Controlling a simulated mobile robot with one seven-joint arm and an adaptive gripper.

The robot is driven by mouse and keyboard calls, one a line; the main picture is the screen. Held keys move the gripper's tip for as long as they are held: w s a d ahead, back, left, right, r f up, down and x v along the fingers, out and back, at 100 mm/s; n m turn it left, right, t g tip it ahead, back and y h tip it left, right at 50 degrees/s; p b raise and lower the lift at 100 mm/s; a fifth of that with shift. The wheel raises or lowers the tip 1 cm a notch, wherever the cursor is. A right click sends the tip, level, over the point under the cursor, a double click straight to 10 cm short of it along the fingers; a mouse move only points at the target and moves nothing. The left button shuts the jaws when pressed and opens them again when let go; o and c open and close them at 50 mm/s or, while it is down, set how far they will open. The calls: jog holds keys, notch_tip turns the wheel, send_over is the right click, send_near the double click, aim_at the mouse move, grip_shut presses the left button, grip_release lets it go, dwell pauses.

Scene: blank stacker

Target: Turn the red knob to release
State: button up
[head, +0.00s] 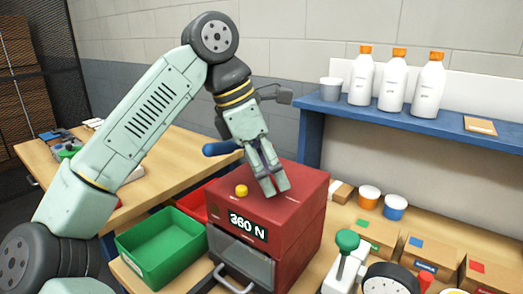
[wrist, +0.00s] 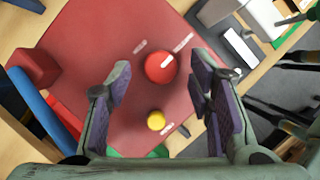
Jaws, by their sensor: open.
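The red knob (wrist: 158,68) shows in the wrist view as a round red disc with a white mark, on top of the red machine (wrist: 95,50). In the head view my gripper hides it. The machine's front in the head view (head: 308,215) carries a display (head: 248,226) reading 360 N. A small yellow button (head: 241,190) sits on the top near the front; it also shows in the wrist view (wrist: 156,121). My gripper (head: 277,190) is open and points down over the machine's top. In the wrist view its fingers (wrist: 162,76) lie either side of the knob, with nothing held between them.
A blue handle (head: 222,148) sticks out at the machine's back left. A green bin (head: 160,250) stands left of the machine, with a red bin behind it. A green-knobbed device and a dial gauge (head: 388,280) stand at front right. White bottles (head: 394,80) stand on the blue shelf.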

jog(key=v, duration=1.1)
jog(key=shift+r, duration=0.2)
